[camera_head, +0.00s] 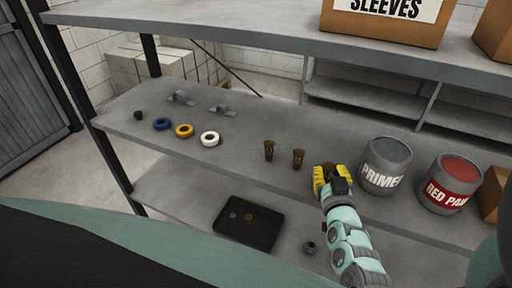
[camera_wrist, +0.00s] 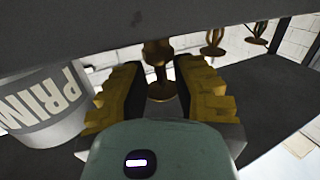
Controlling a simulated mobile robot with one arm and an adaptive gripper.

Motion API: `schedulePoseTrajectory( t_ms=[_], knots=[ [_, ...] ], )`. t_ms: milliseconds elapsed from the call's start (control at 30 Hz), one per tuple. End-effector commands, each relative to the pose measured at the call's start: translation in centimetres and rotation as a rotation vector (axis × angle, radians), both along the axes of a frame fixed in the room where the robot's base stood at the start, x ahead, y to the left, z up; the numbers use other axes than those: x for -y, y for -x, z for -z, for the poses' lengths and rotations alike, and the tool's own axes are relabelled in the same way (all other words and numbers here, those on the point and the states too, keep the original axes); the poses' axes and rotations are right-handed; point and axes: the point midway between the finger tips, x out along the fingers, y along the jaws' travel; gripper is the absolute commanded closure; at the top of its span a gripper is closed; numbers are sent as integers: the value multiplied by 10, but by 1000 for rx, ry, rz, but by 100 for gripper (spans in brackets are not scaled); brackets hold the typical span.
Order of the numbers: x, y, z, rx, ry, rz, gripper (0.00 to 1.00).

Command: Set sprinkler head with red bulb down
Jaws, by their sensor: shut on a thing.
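My gripper (camera_head: 331,180) is over the middle shelf, left of the primer can. In the wrist view its yellow-and-black fingers (camera_wrist: 162,88) are shut on a brass-brown sprinkler head (camera_wrist: 158,52), which lies between them. The fingers hide most of it in the head view, and its bulb colour does not show. I cannot tell whether it touches the shelf. Two similar sprinkler heads (camera_head: 269,150) and (camera_head: 298,158) stand upright on the shelf (camera_head: 235,165) to the left of my gripper. They also show at the upper right of the wrist view (camera_wrist: 214,42).
A grey primer can (camera_head: 386,166) stands close on the right, with a red paint can (camera_head: 449,184) beyond it. Blue, yellow and white tape rolls (camera_head: 184,131) lie left. A black tray (camera_head: 249,224) is on the lower shelf. The upper shelf (camera_head: 240,25) overhangs the back.

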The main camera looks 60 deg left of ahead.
Motion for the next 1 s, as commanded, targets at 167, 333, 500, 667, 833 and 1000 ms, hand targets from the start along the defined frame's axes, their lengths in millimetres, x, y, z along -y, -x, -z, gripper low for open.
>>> schedulePoseTrajectory(
  t_ms=[167, 333, 500, 667, 833, 1000],
  knots=[
    [1, 5, 5, 3, -4, -2, 100],
    [2, 4, 6, 3, -4, -1, 100],
    [2, 4, 10, 2, -3, 0, 100],
    [2, 3, 9, 2, -3, 1, 57],
    [2, 3, 9, 2, -3, 1, 47],
    [2, 3, 9, 2, -3, 1, 47]
  ],
)
